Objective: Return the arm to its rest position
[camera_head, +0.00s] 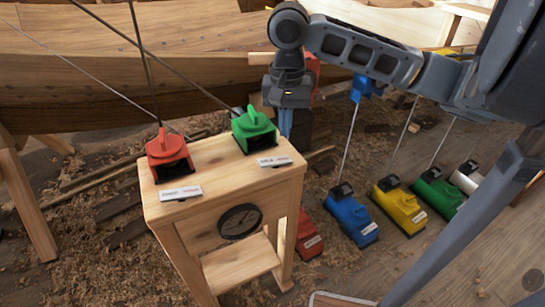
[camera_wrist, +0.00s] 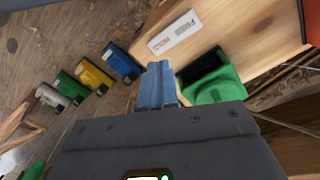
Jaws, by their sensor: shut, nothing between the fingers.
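My arm reaches in from the right in the head view and bends down at the wrist. My gripper (camera_head: 285,122) hangs with its blue fingers pointing down, just right of the small wooden stand (camera_head: 225,160). In the wrist view the blue fingers of my gripper (camera_wrist: 158,85) are together with nothing between them. A green device (camera_head: 254,130) sits on the stand top near the gripper, and it also shows close by in the wrist view (camera_wrist: 215,82). A red device (camera_head: 169,156) sits on the stand's left side.
Blue (camera_head: 350,216), yellow (camera_head: 399,207), green (camera_head: 438,194) and white (camera_head: 467,177) devices stand on the floor to the right. A red one (camera_head: 308,238) is beside the stand. The wooden hull (camera_head: 90,75) lies behind. Thin cords or rods slant upward from several devices.

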